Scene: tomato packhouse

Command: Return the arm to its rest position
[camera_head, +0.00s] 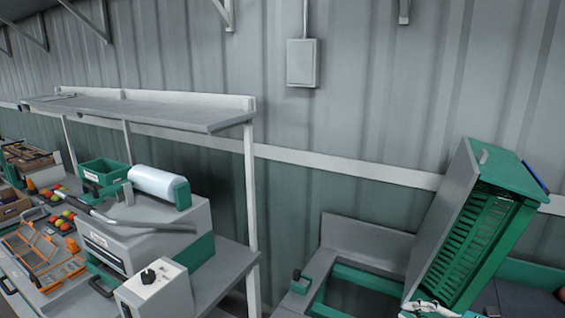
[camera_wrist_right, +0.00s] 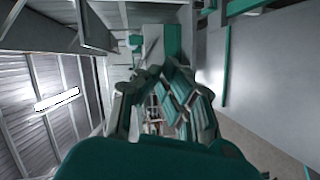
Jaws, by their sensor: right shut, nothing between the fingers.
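My right gripper (camera_head: 432,308) shows only in part at the bottom edge of the head view, in front of the foot of the raised grey-and-green lid. In the right wrist view my right gripper (camera_wrist_right: 160,80) has its green and grey fingers closed together, with nothing held between them. Most of the right arm is outside the head view. My left gripper and left arm do not show in either view.
A grey-and-green machine with an open bay (camera_head: 365,295) has its slatted lid (camera_head: 480,235) standing up at right. At left, a bench (camera_head: 235,262) carries a wrapping machine (camera_head: 150,235), a green crate (camera_head: 105,168) and tomatoes, under a shelf (camera_head: 150,112).

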